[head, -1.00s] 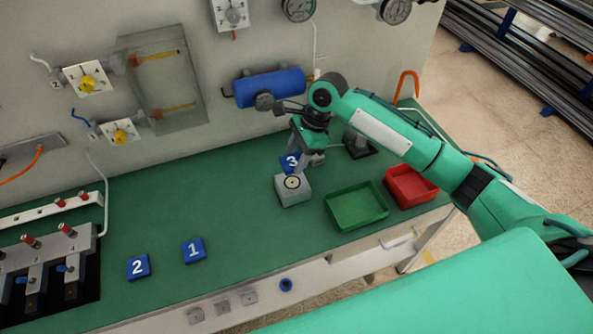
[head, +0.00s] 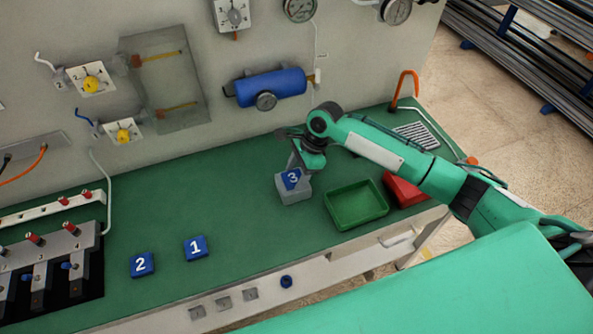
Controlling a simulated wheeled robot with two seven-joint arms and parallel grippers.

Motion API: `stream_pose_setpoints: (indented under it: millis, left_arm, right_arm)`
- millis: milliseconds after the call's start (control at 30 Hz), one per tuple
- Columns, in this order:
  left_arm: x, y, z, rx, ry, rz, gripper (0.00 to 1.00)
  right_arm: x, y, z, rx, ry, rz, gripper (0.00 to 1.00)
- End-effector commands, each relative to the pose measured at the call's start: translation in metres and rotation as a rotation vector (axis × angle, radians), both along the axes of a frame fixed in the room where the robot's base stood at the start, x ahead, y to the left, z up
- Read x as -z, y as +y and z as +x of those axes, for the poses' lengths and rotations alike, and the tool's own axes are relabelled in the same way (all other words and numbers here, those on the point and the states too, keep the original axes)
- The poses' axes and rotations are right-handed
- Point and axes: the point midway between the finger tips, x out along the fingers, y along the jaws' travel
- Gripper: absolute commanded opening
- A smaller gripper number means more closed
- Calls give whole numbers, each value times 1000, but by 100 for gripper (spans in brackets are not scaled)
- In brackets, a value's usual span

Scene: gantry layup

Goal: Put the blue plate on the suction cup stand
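The blue plate marked 3 (head: 291,179) is at the top of the grey suction cup stand (head: 295,196) and covers its cup. Whether it rests fully on the cup or sits just above it, I cannot tell. My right gripper (head: 301,168) reaches down from behind and to the right, with its fingers at the plate's edge, and appears shut on it. The fingertips are partly hidden. Two more blue plates, marked 1 (head: 195,248) and 2 (head: 142,264), lie flat on the green bench to the left. My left gripper is out of view.
A green tray (head: 357,222) is close to the right of the stand, with a red tray (head: 399,192) beyond it, partly behind my arm. A blue cylinder (head: 271,88) is on the wall behind. The green bench (head: 225,190) left of the stand is clear.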

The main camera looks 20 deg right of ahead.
Motion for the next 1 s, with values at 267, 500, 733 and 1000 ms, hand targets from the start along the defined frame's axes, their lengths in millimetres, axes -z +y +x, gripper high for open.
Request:
stream_pose_setpoints:
  millis: [267, 500, 733, 1000]
  left_arm:
    - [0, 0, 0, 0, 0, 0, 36]
    - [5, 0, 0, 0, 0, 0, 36]
    - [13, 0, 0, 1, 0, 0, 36]
    - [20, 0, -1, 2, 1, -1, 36]
  right_arm:
    - [0, 0, 0, 0, -1, 0, 72]
    - [-11, -4, 1, 0, -3, 0, 72]
    - [-54, -22, 2, 1, -6, 0, 72]
    - [-100, -40, 2, 0, -3, 0, 72]
